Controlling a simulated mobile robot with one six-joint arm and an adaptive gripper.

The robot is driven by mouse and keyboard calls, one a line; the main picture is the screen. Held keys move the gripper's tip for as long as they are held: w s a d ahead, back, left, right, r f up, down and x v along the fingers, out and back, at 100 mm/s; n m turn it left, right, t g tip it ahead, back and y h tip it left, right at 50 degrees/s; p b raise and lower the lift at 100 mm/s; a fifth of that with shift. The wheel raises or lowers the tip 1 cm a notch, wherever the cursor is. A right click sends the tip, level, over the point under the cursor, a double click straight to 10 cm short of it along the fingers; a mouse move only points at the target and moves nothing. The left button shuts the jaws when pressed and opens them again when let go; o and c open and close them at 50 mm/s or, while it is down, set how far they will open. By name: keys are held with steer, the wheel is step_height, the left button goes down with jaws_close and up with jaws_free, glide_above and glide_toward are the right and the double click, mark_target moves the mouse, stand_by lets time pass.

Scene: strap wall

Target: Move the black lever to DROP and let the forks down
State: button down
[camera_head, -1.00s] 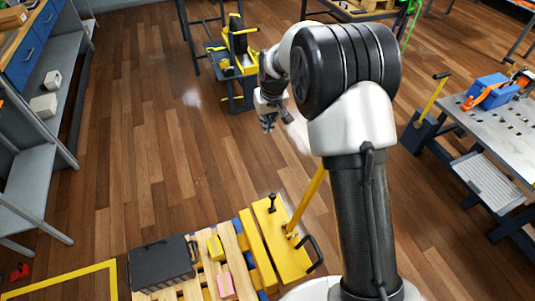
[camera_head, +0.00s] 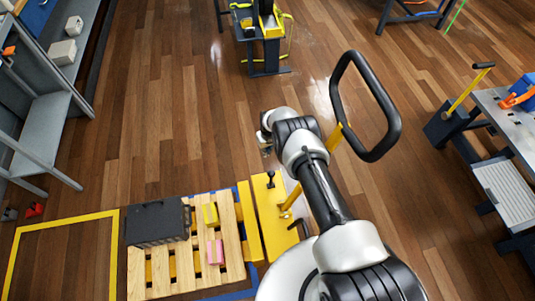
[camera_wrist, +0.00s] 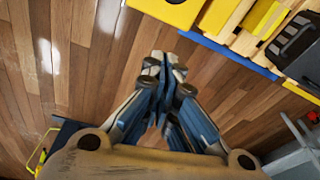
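The yellow jack body (camera_head: 271,225) stands at the right end of the pallet, partly hidden by my arm. A small black lever (camera_head: 270,179) with a round knob stands up from its far end. I cannot read any position marks. A yellow shaft (camera_head: 292,197) rises to a large black loop handle (camera_head: 391,104). My gripper (camera_head: 266,152) is beyond the lever, apart from it and partly hidden by my wrist. In the wrist view, my gripper (camera_wrist: 165,66) has its fingertips together with nothing between them. A yellow part of the jack (camera_wrist: 178,10) shows at the top edge; the lever cannot be made out there.
A wooden pallet (camera_head: 229,250) carries a black crate (camera_head: 157,222), a yellow block (camera_head: 210,214) and a pink block (camera_head: 215,252). A grey perforated table (camera_head: 507,112) stands at the right and a shelf (camera_head: 45,120) at the left.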

step_height(320, 180, down, 8)
steer(key=s+b, duration=0.2)
steer(key=b, duration=0.4)
steer(key=shift+s+d+r, duration=0.25)
steer(key=shift+s+d, duration=0.1)
steer(key=shift+d, duration=0.05)
steer(key=shift+s+r+p, duration=0.1)
steer(key=shift+s+p, duration=0.05)
steer(key=shift+p, duration=0.25)
